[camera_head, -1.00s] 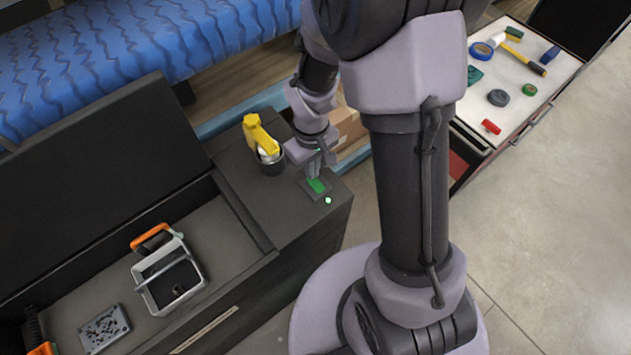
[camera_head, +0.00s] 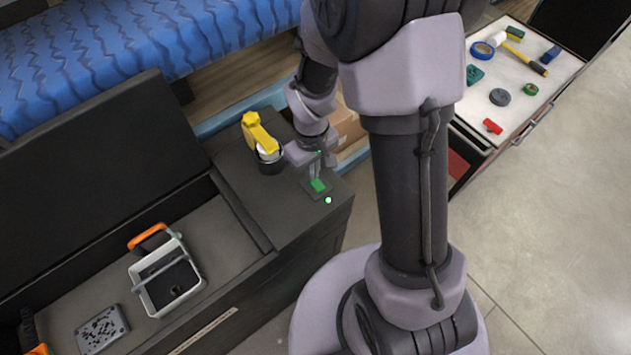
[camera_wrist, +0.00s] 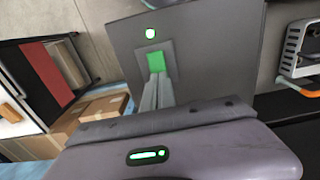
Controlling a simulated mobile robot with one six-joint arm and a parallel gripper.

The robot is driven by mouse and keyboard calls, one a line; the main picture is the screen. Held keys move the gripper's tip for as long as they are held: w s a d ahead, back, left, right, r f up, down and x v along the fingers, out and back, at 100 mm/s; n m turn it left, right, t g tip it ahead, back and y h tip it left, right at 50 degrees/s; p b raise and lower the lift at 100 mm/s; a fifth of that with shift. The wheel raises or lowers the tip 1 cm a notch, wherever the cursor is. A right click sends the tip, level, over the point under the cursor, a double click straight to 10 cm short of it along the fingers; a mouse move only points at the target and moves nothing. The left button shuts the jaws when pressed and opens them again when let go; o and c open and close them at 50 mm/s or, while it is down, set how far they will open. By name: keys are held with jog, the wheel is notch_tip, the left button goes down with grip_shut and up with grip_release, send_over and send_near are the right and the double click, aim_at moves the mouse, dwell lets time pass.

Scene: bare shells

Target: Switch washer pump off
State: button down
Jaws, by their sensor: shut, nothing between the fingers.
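The washer pump switch looks to be the small green rocker (camera_head: 319,185) on a grey plate on top of the dark cabinet. In the wrist view the green rocker (camera_wrist: 156,62) sits just beyond my fingertips. A round indicator light (camera_head: 328,200) beside it glows green-white, and it is also lit in the wrist view (camera_wrist: 150,34). My gripper (camera_head: 315,173) is shut and empty, its fingers pointing down at the rocker. In the wrist view my gripper (camera_wrist: 157,76) overlaps the rocker's near edge. I cannot tell whether the fingertips touch it.
A yellow-topped dark canister (camera_head: 268,158) stands on the cabinet left of my gripper. An open bin section (camera_head: 210,238) holds a grey caddy (camera_head: 150,265). A cardboard box (camera_head: 346,126) is behind. A tool-covered trolley (camera_head: 520,98) stands at the right.

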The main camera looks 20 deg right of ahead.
jog(key=shift+f, duration=0.3)
jog(key=shift+r, duration=0.1)
notch_tip(320, 180, up, 7)
jog(key=p, duration=0.5)
jog(key=shift+r, duration=0.1)
